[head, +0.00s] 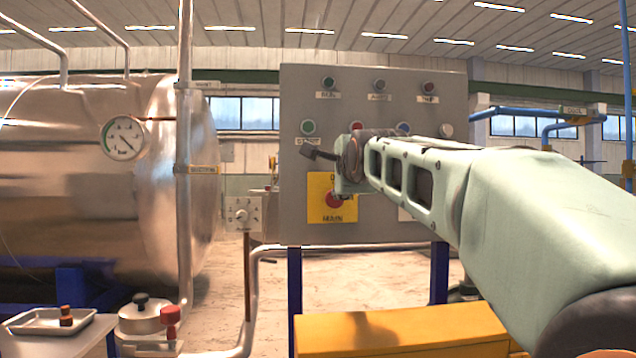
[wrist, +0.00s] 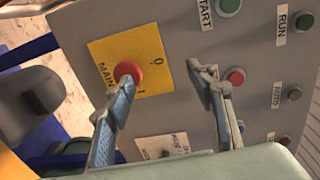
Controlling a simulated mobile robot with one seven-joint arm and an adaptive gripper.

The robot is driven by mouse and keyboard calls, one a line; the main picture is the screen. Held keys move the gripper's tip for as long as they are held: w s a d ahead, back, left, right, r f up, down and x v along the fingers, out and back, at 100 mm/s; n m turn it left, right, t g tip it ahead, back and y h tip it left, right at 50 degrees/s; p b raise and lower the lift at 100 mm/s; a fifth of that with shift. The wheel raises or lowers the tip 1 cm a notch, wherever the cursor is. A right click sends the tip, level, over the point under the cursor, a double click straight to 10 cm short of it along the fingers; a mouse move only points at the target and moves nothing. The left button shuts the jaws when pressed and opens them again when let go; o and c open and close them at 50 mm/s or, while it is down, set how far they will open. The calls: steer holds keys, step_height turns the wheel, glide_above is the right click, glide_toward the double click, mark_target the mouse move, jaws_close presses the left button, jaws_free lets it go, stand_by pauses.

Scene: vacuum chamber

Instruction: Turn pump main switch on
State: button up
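The main switch is a round red knob (wrist: 127,72) on a yellow plate (wrist: 104,48) marked MAIN, 0 and 1. In the head view the yellow plate (head: 318,184) is low on the grey panel, with its red knob (head: 334,199) below my gripper. I cannot tell which mark the knob points to. My gripper (wrist: 166,82) is open, with nothing between its fingers. In the wrist view one fingertip overlaps the knob's lower edge and the other is to its right, over bare panel. Whether a finger touches the knob is unclear. My gripper (head: 319,154) is also in the head view, partly hidden by my wrist.
The grey control panel (head: 300,100) carries several other buttons, including a green START button (head: 308,127) and a red button (wrist: 236,76) near one finger. A white-labelled plate (wrist: 176,143) is beside the yellow one. A steel tank (head: 90,190) and vertical pipe (head: 184,220) stand left.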

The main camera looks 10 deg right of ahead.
steer(key=s+b, duration=0.5)
steer(key=s, duration=0.1)
steer(key=shift+s+d, duration=0.15)
stand_by(0.3)
steer(key=shift+f, duration=0.2)
stand_by(0.5)
steer(key=s+f+n+g, duration=0.4)
steer(key=s+f+n, duration=0.2)
steer(key=s+f, duration=0.75)
steer(key=s+f+n+g, duration=0.4)
steer(key=s+f+n, duration=0.3)
steer(key=f, duration=1.1)
steer(key=s+f+n+g, duration=0.45)
steer(key=s+f, duration=0.65)
steer(key=f, duration=0.5)
step_height(320, 180, up, 38)
steer(key=p, duration=3.8)
steer(key=shift+r+t, duration=0.2)
steer(key=shift+t, duration=0.25)
